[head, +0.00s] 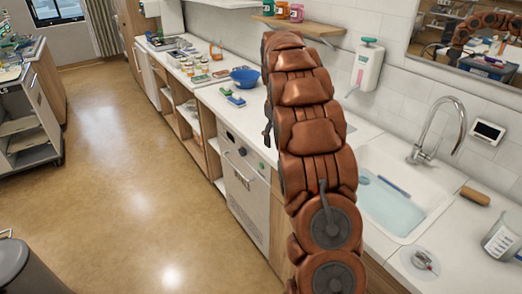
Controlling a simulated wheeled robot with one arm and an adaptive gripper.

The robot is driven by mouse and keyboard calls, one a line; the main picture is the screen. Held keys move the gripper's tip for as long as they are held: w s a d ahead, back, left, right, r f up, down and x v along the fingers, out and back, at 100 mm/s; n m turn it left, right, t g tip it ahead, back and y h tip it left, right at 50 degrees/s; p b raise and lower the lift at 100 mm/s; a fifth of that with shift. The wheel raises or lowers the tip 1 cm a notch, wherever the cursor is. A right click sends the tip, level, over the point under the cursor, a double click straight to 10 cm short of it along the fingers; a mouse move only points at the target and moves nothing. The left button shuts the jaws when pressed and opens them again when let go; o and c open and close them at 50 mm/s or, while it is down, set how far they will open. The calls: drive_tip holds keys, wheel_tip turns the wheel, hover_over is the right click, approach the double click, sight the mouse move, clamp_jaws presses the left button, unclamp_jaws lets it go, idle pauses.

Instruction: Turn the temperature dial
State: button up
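A white front-panel appliance (241,190) is built in under the counter, left of my arm. Its top strip carries small round controls, including a dark knob (242,151) and a greenish one (262,165). I cannot tell which of them is the temperature dial, and no pointer or marking is readable. My brown arm rises through the middle of the view and hides part of the counter. A dark part at its left edge, above the appliance, may belong to my gripper. The fingertips are hidden or too small to make out, and no contact with a knob shows.
A sink (390,205) with a tap (440,130) lies right of my arm. A blue bowl (245,77) and small green-blue items (232,97) stand on the counter to the left. A wall display (487,132) hangs behind the sink. The floor (130,190) at left is clear.

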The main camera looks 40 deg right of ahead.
drive_tip(key=s+a+r, duration=0.3)
drive_tip(key=s+a, duration=0.3)
drive_tip(key=a, duration=0.5)
drive_tip(key=shift+s+a+r, duration=0.15)
drive_tip(key=shift+s+r, duration=0.1)
drive_tip(key=shift+r, duration=0.05)
idle(0.3)
drive_tip(key=s+a+f, duration=0.1)
drive_tip(key=s+a, duration=0.5)
drive_tip(key=s, duration=0.4)
drive_tip(key=s+a+f, duration=0.2)
drive_tip(key=s+a, duration=0.5)
drive_tip(key=s, duration=0.2)
drive_tip(key=s+a+f+g, duration=0.1)
drive_tip(key=s+a, duration=0.5)
drive_tip(key=s, duration=0.4)
drive_tip(key=shift+s+a+f+n, duration=0.35)
drive_tip(key=shift+a+n, duration=0.05)
